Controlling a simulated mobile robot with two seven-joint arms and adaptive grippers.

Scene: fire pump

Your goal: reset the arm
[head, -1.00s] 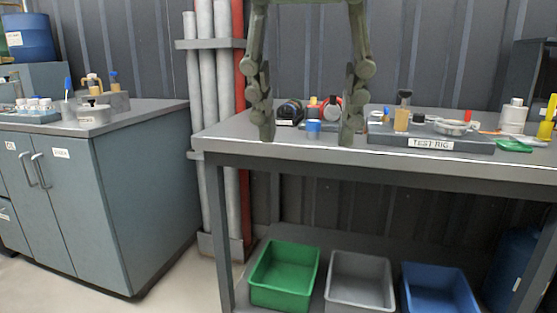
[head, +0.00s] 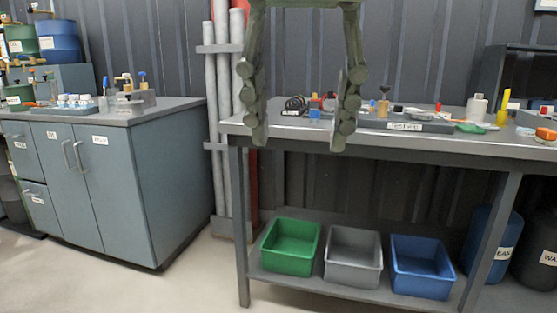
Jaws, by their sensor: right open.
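My right gripper (head: 300,138) hangs in the upper middle of the head view, with its two green fingers wide apart and nothing between them that it holds. It shows in front of the left end of the workbench (head: 470,141); I cannot tell its exact distance from the bench. Behind and between the fingers, a small blue item (head: 314,112) and a dark round coil-like item (head: 294,105) lie on the bench top. My left gripper does not show.
The test rig (head: 420,124) stands on the bench to the right. Green (head: 290,262), grey (head: 352,270) and blue (head: 421,283) bins sit on the lower shelf. A grey cabinet (head: 150,190) stands left, with pipes (head: 222,120) between. Floor shows in front.

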